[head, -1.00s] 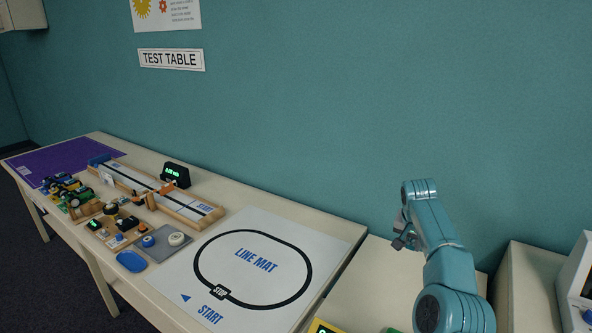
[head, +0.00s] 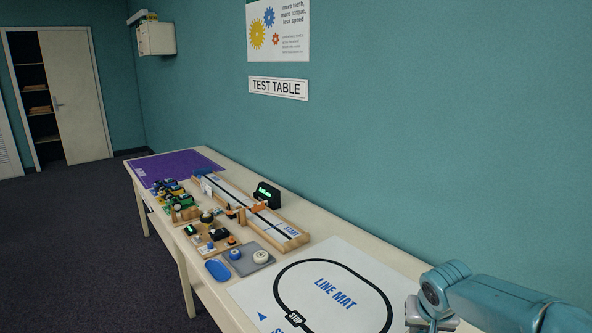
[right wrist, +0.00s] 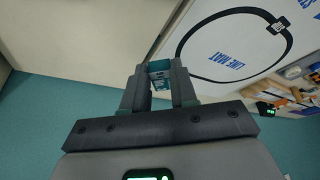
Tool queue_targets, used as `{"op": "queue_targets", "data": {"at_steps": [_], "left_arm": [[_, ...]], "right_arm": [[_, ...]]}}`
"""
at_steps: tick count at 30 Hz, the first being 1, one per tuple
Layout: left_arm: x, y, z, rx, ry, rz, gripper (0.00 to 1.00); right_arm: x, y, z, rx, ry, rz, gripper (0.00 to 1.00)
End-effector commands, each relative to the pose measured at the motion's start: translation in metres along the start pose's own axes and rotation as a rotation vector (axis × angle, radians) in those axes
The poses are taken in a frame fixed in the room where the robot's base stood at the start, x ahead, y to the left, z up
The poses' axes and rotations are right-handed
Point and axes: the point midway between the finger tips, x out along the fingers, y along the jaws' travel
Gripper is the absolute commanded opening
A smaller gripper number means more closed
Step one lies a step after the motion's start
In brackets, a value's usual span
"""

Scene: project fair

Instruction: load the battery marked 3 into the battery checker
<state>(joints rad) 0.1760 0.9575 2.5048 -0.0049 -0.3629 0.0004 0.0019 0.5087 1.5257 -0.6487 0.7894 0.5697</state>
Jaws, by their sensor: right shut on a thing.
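My right gripper (head: 430,318) is at the lower right of the head view, by the line mat's right side. In the right wrist view its two dark fingers (right wrist: 159,88) are shut on a small blue-grey thing (right wrist: 159,72). It is mostly hidden between the fingers, and I cannot read any mark on it or tell whether it is the battery marked 3. I cannot make out the battery checker for sure in either view. My left gripper is not in view.
The long test table bears a white line mat (head: 350,268), a wooden track (head: 284,236), a black display box with green digits (head: 267,193), a grey plate (head: 247,259), a blue tray (head: 217,270), several small toy vehicles and a purple mat (head: 178,166). Dark floor lies open at left.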

Motion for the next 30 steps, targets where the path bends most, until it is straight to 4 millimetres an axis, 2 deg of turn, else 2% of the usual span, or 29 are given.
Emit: {"op": "queue_targets", "data": {"at_steps": [3, 9, 14, 18, 20, 23, 30], "left_arm": [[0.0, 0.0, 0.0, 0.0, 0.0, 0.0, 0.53], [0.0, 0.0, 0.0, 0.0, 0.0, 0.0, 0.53], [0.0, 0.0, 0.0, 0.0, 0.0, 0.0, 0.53], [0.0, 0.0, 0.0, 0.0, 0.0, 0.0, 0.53], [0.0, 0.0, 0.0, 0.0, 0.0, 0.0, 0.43], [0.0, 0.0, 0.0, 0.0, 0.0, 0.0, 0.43], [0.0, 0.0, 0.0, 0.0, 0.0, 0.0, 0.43]], "right_arm": [[-0.011, -0.025, 0.034, -0.086, -0.001, -0.043, 0.0], [-0.022, -0.051, 0.079, -0.186, -0.005, -0.099, 0.0], [-0.024, -0.058, 0.1, -0.219, -0.01, -0.117, 0.0], [-0.006, -0.053, 0.133, -0.228, -0.011, -0.113, 0.0], [-0.001, -0.052, 0.144, -0.228, -0.012, -0.117, 0.0], [0.003, -0.051, 0.152, -0.226, -0.011, -0.124, 0.0], [0.003, -0.052, 0.152, -0.224, -0.009, -0.123, 0.0]]}}
